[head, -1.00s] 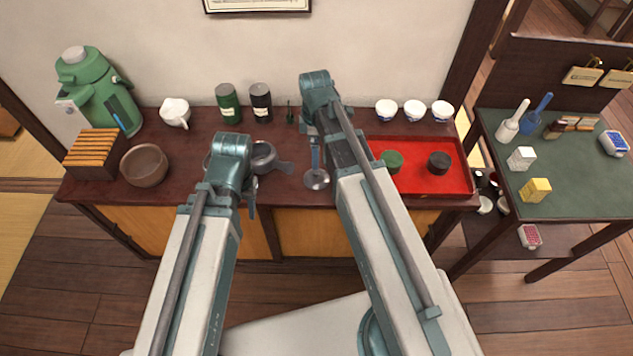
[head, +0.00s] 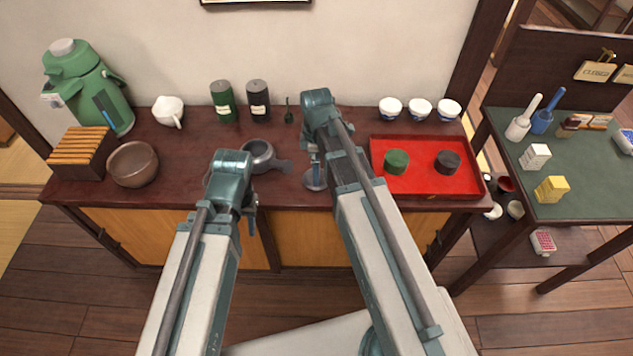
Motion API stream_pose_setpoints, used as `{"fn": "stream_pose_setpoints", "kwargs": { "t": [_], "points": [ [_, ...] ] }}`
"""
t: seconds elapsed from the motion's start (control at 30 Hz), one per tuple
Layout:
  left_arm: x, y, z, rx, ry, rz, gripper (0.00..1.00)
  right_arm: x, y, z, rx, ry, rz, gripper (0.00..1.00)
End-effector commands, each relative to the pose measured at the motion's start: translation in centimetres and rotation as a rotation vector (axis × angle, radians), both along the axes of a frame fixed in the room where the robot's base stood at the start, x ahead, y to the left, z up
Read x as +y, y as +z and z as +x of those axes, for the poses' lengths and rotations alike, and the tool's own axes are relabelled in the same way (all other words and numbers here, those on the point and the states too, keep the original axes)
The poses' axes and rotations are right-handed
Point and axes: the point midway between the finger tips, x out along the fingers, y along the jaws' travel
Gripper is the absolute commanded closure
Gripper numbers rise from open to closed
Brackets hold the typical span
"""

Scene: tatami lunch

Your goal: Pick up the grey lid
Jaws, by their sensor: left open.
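A round grey disc (head: 314,181), which looks like the grey lid, lies on the dark wooden counter near its front edge. My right gripper (head: 315,160) is just above it and hides part of it; whether they touch I cannot tell, nor whether its jaws are open. A grey teapot (head: 259,155) with a side handle stands to the left of the disc, open at the top. My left gripper (head: 250,212) is open, in front of the teapot and lower in the picture, mostly hidden by its own wrist. A grey curved edge shows behind that wrist.
A red tray (head: 425,188) with a green and a black round piece lies right of my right arm. Three cups stand behind it. Two canisters (head: 223,101), a white pitcher (head: 168,110), a brown bowl (head: 133,164) and a green flask (head: 88,85) are to the left.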

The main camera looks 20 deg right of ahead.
Motion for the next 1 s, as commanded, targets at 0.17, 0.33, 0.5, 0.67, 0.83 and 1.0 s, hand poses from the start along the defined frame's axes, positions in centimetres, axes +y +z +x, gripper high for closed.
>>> {"fn": "stream_pose_setpoints", "kwargs": {
  "t": [0.17, 0.33, 0.5, 0.67, 0.83, 1.0],
  "points": [
    [0.0, -2.8, 0.0, 0.0, 0.0, 0.0, 0.59, -0.1, -2.8, 0.0, 0.0, 0.0, 0.0, 0.0],
    [0.0, -3.1, 0.0, 0.0, -0.001, 0.0, 0.59, -0.1, -3.1, 0.0, 0.0, 0.0, 0.0, 0.0],
    [0.0, -3.0, 0.0, 0.0, 0.0, 0.0, 0.59, -0.1, -3.0, 0.0, 0.0, 0.0, 0.0, 0.02],
    [0.0, -3.0, 0.0, 0.0, 0.0, 0.0, 0.59, -0.1, -3.0, 0.0, 0.0, 0.0, 0.0, 0.31],
    [0.0, -3.0, 0.0, 0.0, 0.0, 0.0, 0.59, 0.0, -3.0, 0.0, 0.0, 0.0, 0.0, 0.61],
    [0.0, -3.0, 0.0, 0.0, 0.0, 0.0, 0.59, 0.0, -3.0, 0.0, 0.001, 0.0, 0.0, 0.81]
  ]
}}
